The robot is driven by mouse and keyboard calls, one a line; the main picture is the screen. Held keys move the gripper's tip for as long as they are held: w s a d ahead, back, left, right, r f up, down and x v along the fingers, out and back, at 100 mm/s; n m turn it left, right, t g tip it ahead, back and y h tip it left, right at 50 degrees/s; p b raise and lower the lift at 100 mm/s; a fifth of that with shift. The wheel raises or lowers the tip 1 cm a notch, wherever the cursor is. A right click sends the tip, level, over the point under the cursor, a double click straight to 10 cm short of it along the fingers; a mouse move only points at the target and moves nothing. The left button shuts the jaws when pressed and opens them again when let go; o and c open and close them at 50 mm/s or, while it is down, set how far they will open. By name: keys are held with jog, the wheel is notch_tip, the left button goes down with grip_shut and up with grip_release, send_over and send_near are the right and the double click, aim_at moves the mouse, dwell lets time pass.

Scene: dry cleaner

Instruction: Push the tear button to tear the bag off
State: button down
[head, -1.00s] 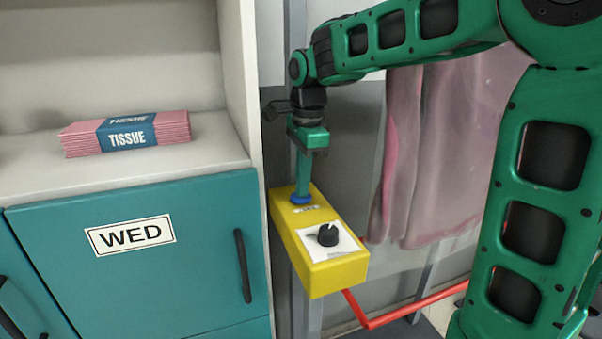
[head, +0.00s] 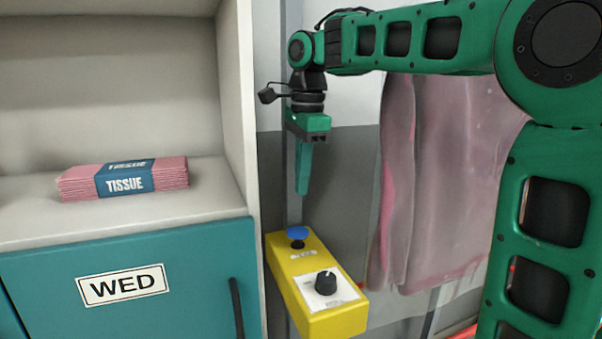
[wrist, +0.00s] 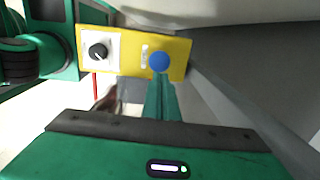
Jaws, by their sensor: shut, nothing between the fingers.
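The yellow control box (head: 284,268) stands in the lower middle of the head view, beside the teal cabinet. On its top are a blue round button (head: 298,232) at the far end and a black knob (head: 326,283) on a white plate nearer me. My gripper (head: 303,190) is shut and empty, pointing down above the blue button with a visible gap. In the wrist view the blue button (wrist: 159,62) shows just beyond my fingertips (wrist: 160,80), with the knob (wrist: 98,51) to its left on the yellow box. The label by the button is too small to read.
A teal cabinet door (head: 125,295) marked WED with a dark handle is at left. A pink tissue pack (head: 170,174) lies on the shelf above it. A bagged pink garment (head: 440,180) hangs behind, right of the box.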

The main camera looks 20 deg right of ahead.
jog(key=shift+r, duration=0.85)
jog(key=shift+s, duration=0.1)
